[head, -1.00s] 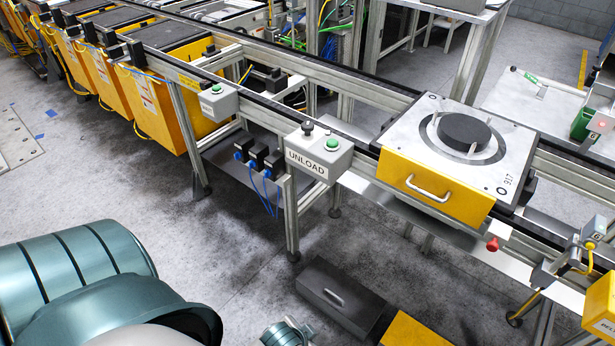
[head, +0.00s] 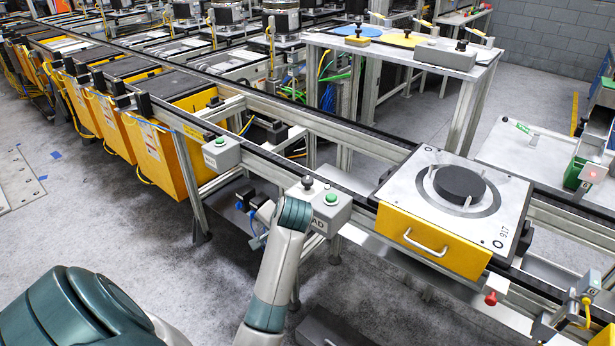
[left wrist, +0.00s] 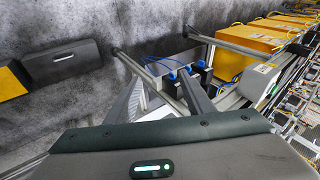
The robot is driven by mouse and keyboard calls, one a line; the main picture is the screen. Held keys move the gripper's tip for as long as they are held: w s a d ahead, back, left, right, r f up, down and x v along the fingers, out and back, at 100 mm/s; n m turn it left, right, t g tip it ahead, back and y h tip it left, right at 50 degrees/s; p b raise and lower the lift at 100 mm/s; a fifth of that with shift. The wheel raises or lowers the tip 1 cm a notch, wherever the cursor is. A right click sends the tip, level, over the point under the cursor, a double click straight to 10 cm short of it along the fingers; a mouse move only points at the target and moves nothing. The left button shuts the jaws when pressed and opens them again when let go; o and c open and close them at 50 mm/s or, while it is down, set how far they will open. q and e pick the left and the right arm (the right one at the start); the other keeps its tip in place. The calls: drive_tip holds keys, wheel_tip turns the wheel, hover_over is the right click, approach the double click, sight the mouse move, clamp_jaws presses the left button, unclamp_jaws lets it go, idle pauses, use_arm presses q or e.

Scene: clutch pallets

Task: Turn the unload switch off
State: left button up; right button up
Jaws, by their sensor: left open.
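The grey unload box (head: 334,218) is mounted on the conveyor's front rail in the head view. It has a black knob (head: 307,183) and a green button (head: 331,198) on top. My left arm covers most of its label, leaving only "AD" readable. My left wrist is right in front of the box, just left of and below the knob. In the head view the fingers are hidden behind the wrist. My right gripper is not in view.
A second grey button box (head: 221,152) sits further left on the rail. A yellow pallet (head: 430,240) with a black disc (head: 459,183) rests on the conveyor at right. A dark box with a handle (left wrist: 65,62) lies on the floor. Blue connectors (left wrist: 183,72) are under the rail.

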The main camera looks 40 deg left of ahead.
use_arm(q)
drive_tip(key=w+a+r+g, duration=0.1)
drive_tip(key=w+a+r, duration=0.3)
drive_tip(key=a+r, duration=0.15)
wheel_tip(320, 180, up, 24)
drive_tip(key=m+g+h, duration=0.1)
drive_tip(key=m+h, duration=0.2)
drive_tip(key=h, duration=0.4)
hover_over(307, 179)
drive_tip(key=shift+d+f, duration=0.1)
drive_tip(key=shift+f, duration=0.1)
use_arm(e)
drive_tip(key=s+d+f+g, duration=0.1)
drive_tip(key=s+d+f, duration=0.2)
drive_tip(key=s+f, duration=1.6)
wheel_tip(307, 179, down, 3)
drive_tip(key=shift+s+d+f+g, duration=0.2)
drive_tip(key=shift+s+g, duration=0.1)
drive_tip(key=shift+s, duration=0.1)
use_arm(q)
drive_tip(key=shift+f, duration=0.1)
wheel_tip(307, 179, down, 17)
drive_tip(key=p, duration=0.4)
drive_tip(key=shift+f, duration=0.15)
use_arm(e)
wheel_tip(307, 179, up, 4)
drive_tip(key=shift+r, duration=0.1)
